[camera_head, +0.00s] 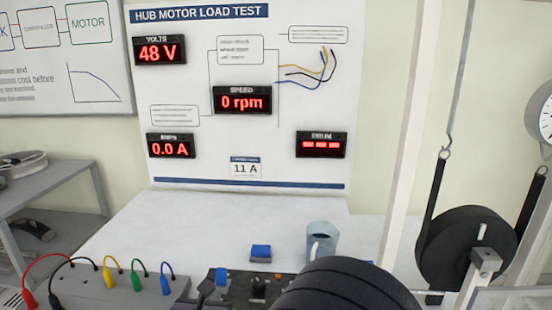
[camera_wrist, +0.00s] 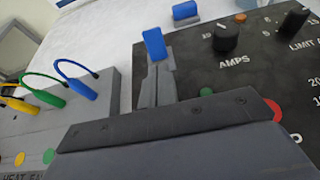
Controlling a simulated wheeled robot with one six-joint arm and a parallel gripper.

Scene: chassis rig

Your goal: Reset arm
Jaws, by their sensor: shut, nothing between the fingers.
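My gripper (camera_wrist: 158,78) shows in the wrist view, its narrow grey fingers together and empty. They point up the picture over the dark control panel (camera_wrist: 200,65). A blue-tipped piece (camera_wrist: 154,44) shows just beyond the fingertips; I cannot tell whether they touch it. It also seems to show in the head view (camera_head: 221,275), at the panel's left edge. The wide grey gripper body covers the lower part of the wrist view. The black AMPS knob (camera_wrist: 226,38) is right of the fingers, apart from them.
A terminal box (camera_head: 130,290) with looped coloured leads stands left of the panel. A blue block (camera_head: 260,252) and a mug (camera_head: 321,242) stand behind the panel. A black wheel (camera_head: 466,250) hangs at right. The meters read 48 V, 0 rpm, 0.0 A. The back-left white table (camera_head: 170,230) is clear.

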